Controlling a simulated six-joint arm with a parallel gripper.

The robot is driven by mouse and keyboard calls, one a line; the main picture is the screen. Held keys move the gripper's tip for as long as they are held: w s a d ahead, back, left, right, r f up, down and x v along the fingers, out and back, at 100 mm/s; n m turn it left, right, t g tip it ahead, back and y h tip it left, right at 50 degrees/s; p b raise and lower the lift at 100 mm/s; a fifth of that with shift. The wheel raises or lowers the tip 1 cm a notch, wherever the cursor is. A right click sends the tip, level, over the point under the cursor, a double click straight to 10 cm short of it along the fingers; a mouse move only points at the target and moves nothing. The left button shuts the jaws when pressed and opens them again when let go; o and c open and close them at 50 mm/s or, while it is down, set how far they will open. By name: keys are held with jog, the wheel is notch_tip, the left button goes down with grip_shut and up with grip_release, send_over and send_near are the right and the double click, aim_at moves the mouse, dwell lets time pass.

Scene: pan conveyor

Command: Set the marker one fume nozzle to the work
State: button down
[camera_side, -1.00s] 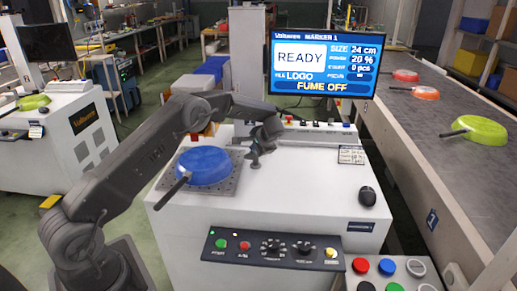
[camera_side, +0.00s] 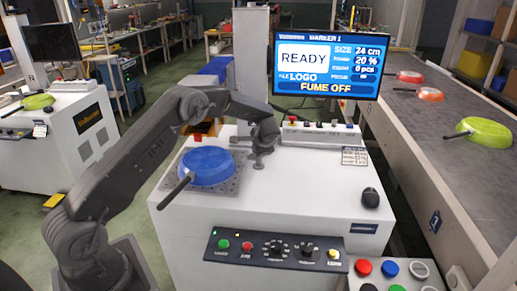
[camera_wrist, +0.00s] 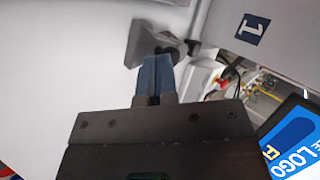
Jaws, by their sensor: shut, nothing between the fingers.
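The marker one machine has a white worktop (camera_side: 300,195), and a blue pan (camera_side: 207,165) lies on its perforated plate (camera_side: 232,186) with the handle toward the front left. Its screen (camera_side: 326,66) reads READY and FUME OFF. My gripper (camera_side: 258,163) is over the worktop, right of the pan. In the wrist view the blue-grey fingers of my gripper (camera_wrist: 157,60) are together, with nothing seen between them. A grey flared part with a dark knob, likely the fume nozzle (camera_wrist: 143,42), is just beyond the fingertips. I cannot tell whether they touch it. The nozzle is hard to tell from my wrist in the side view.
A button panel (camera_side: 275,251) is on the machine's front. A conveyor (camera_side: 450,170) with a green pan (camera_side: 487,132) and red pans runs along the right. The worktop's front is clear.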

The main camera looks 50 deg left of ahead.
jog(key=shift+s+a+m+t, duration=0.2)
jog(key=shift+a+m+t, duration=0.1)
jog(key=shift+m, duration=0.2)
jog(key=shift+s+a, duration=0.1)
jog(key=shift+s, duration=0.05)
jog(key=shift+s+a, duration=0.25)
jog(key=shift+a, duration=0.15)
jog(key=shift+s+a, duration=0.15)
jog(key=shift+a, duration=0.1)
dwell(0.5)
